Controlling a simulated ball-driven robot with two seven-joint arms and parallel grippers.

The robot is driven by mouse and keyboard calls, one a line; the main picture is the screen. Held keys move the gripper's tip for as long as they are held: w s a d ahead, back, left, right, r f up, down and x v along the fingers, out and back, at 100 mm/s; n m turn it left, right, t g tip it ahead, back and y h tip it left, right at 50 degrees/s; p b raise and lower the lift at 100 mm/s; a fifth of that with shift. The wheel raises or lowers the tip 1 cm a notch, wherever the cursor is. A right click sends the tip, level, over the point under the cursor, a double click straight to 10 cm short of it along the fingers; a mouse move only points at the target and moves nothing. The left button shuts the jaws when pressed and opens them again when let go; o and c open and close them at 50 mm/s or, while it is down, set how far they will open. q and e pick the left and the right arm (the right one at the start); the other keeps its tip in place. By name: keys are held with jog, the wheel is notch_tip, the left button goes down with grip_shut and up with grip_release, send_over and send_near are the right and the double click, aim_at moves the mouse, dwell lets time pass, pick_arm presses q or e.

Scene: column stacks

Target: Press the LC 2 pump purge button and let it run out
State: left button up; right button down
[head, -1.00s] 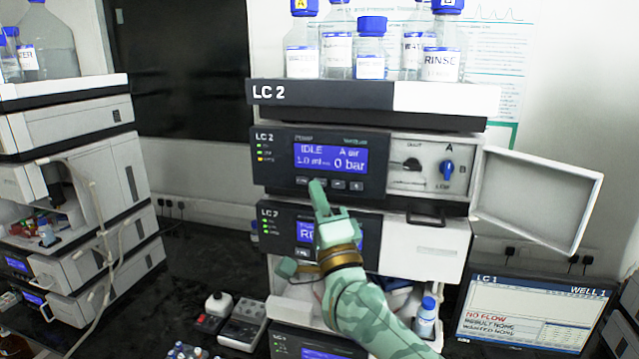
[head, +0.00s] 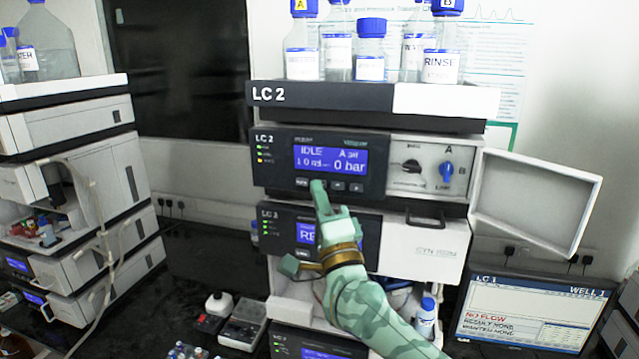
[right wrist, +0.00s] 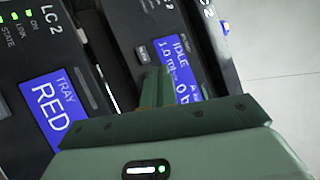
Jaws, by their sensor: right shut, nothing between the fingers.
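The LC 2 pump (head: 270,182) is the module with a blue screen (head: 330,160) reading IDLE and 0 bar. A row of small buttons (head: 338,187) lies under the screen. My right gripper (head: 318,184) is shut and empty, its fingertips at this row, just right of the leftmost button (head: 301,182). In the right wrist view, the closed fingers (right wrist: 157,75) overlap the pump panel beside a labelled button (right wrist: 142,83); its label is too small to read. I cannot tell whether the fingertips touch the panel. My left gripper is out of view.
An open white door (head: 536,202) sticks out right of the pump, near a blue knob (head: 446,171). Bottles (head: 371,50) stand on top of the stack. The tray module (head: 275,230) is below. A monitor (head: 530,308) at right reads NO FLOW.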

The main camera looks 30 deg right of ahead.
jog(key=shift+w+d, duration=0.25)
jog(key=shift+d, duration=0.05)
dwell(0.7)
jog(key=shift+a, duration=0.1)
jog(key=shift+s+a+p, duration=0.55)
jog(key=shift+s+p, duration=0.05)
jog(key=shift+s+a+p, duration=0.95)
jog(key=shift+s+a, duration=0.65)
jog(key=shift+a, duration=0.3)
